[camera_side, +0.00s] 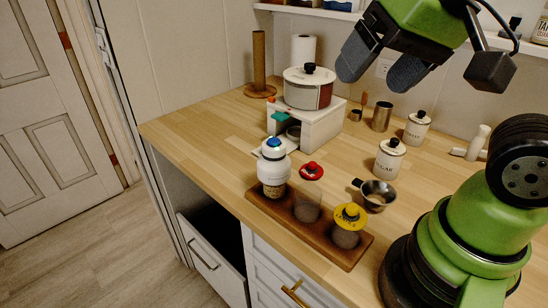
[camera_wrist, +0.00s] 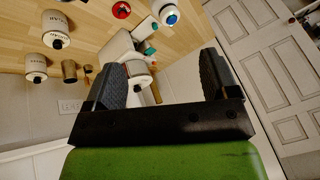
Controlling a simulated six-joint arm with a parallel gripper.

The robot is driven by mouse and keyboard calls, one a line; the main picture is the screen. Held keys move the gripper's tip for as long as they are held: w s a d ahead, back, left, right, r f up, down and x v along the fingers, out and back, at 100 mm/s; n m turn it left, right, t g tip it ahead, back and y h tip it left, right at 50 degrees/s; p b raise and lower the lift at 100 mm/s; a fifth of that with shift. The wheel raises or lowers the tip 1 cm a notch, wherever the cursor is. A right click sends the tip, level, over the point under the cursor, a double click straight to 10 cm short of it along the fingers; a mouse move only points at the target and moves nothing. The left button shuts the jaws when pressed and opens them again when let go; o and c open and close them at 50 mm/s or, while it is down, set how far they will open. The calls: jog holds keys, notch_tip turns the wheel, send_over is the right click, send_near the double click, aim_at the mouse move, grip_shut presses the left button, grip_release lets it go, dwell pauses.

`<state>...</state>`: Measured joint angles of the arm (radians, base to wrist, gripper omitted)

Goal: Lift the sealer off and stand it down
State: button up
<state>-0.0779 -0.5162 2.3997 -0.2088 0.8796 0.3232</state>
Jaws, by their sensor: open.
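The sealer (camera_side: 272,164) is a white cylinder with a blue knob on top. In the side view it sits upright on a jar (camera_side: 274,190) at the left end of a dark wooden board (camera_side: 325,244). In the wrist view the sealer (camera_wrist: 165,12) shows at the top edge, partly cut off. My gripper (camera_side: 378,66) is open and empty, high above the counter, up and to the right of the sealer and well apart from it. Its two dark fingers also show in the wrist view (camera_wrist: 160,76).
The board also holds a clear jar (camera_side: 307,208) and a jar with a yellow lid (camera_side: 350,214). A red lid (camera_side: 312,170) lies behind them. A pot (camera_side: 309,90) stands on a white box (camera_side: 318,128). A metal scoop (camera_side: 376,194) and canisters (camera_side: 389,158) stand right. Bare counter (camera_side: 205,125) lies left.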

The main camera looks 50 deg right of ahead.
jog(key=w+f+m+g+h, duration=0.2)
jog(key=w+f+h, duration=0.15)
jog(key=w, duration=0.45)
jog(key=m+h, duration=0.1)
send_near(274, 141)
jog(key=f, duration=0.1)
jog(key=x, duration=0.4)
jog(key=shift+w+d+f, duration=0.15)
jog(key=shift+w+d, duration=0.1)
jog(key=shift+d, duration=0.25)
jog(key=shift+a+x, duration=0.15)
jog(key=shift+x, duration=1.2)
jog(key=shift+a+x, duration=0.15)
jog(key=shift+x, duration=1.25)
jog(key=c, duration=1.2)
notch_tip(274, 141, up, 13)
